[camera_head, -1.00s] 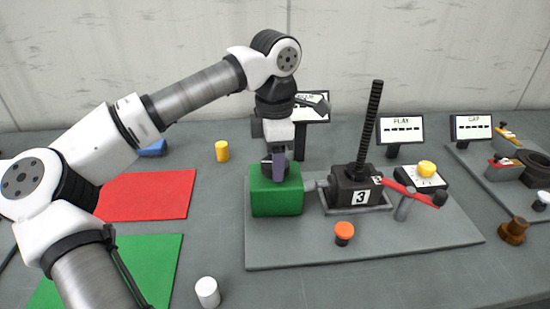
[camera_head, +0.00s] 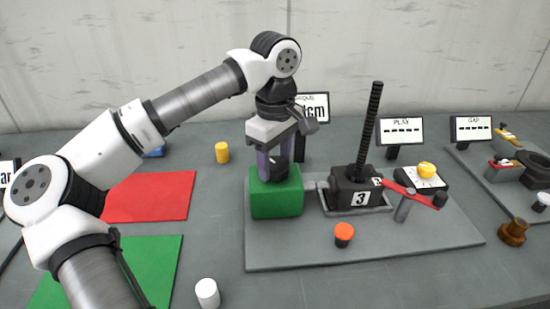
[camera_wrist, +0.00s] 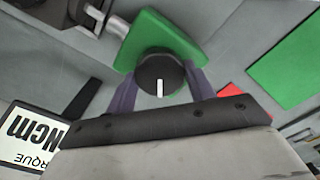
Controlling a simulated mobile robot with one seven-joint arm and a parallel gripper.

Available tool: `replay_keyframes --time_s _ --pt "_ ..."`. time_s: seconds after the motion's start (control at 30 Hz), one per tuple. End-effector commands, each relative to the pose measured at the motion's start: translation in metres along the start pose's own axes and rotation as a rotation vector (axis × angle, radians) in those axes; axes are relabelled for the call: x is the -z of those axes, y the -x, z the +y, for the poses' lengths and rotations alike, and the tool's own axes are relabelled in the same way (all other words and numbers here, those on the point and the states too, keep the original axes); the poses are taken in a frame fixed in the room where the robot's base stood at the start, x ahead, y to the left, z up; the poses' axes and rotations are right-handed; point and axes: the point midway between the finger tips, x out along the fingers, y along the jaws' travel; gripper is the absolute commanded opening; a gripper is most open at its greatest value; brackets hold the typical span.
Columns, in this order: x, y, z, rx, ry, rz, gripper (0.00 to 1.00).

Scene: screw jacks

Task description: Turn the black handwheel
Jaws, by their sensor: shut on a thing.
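The black handwheel (camera_wrist: 160,74) sits on top of a green block (camera_head: 277,203). In the wrist view it is a round black knob with a white mark pointing toward my gripper's palm. My gripper (camera_head: 272,172) points down over the block, and its two purple-grey fingers stand on either side of the wheel. In the wrist view my gripper (camera_wrist: 160,86) is shut on the handwheel. The green block is joined on its right to a dark jack housing (camera_head: 357,190) marked 3, with a tall threaded screw (camera_head: 371,125) standing up from it.
A torque display (camera_head: 313,107) stands behind my gripper, partly hidden. An orange-topped knob (camera_head: 344,235), a red lever (camera_head: 408,191) and a yellow button (camera_head: 427,169) are on the right. A white cylinder (camera_head: 207,293) stands at the front. Red (camera_head: 150,197) and green (camera_head: 110,270) mats lie left.

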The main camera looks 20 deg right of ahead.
Motion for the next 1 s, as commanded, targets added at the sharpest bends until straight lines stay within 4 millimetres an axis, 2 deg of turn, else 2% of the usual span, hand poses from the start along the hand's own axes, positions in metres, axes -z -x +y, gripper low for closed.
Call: replay_keyframes --time_s 0.23,0.7,0.73,0.9,1.0 --pt "-0.0005 0.0008 0.0007 -0.004 -0.069 0.0 0.3" --pt "-0.0006 0.0007 0.0007 -0.004 -0.082 0.0 0.3" --pt "-0.0005 0.0007 0.0007 -0.003 -0.082 0.0 0.54" --pt "-0.0004 0.0004 0.0005 -0.002 -0.081 0.0 0.75" --pt "-0.0003 0.0003 0.0003 -0.002 -0.081 0.0 0.75"
